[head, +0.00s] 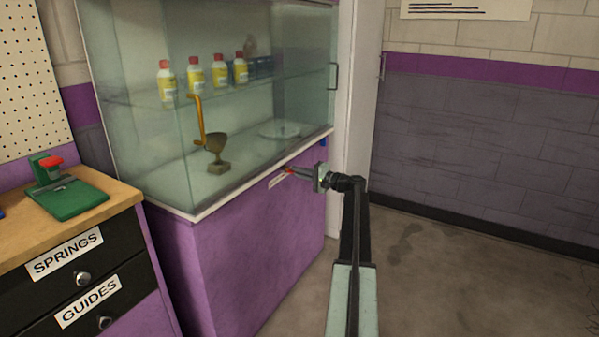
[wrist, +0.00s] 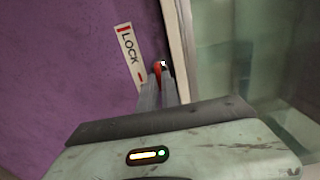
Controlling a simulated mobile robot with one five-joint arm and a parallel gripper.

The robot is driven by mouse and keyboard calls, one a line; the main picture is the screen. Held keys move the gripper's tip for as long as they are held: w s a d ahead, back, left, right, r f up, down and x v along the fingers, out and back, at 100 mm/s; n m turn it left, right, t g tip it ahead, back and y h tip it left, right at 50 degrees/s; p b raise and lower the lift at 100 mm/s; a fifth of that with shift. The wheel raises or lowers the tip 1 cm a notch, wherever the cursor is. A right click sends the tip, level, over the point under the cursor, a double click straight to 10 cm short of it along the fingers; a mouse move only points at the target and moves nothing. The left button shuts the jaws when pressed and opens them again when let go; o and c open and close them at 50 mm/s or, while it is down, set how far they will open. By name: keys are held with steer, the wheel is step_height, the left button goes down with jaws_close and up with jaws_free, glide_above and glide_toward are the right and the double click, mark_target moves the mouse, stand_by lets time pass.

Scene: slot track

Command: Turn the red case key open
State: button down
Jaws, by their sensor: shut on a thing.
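The red case key (head: 288,170) sits at the purple base of the glass case (head: 240,207), just below the white frame. In the wrist view the red key (wrist: 157,68) shows between my fingertips, beside a tilted white LOCK label (wrist: 127,46). My gripper (head: 296,172) is shut on the key; its two grey fingers (wrist: 160,78) reach up to it in the wrist view. The fingers hide much of the key, so I cannot tell how far it is turned.
Inside the glass are yellow bottles (head: 220,73) and a trophy-like cup (head: 217,150). A wooden bench (head: 20,238) with SPRINGS and GUIDES drawers and a green device (head: 75,200) stands at left. Open floor (head: 450,270) lies to the right. A white post (head: 355,100) stands behind my arm.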

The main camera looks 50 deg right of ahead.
steer(key=shift+s+d, duration=0.15)
steer(key=c, duration=1.6)
jaws_free()
steer(key=shift+o, duration=0.2)
steer(key=v, duration=0.7)
steer(key=shift+s, duration=0.4)
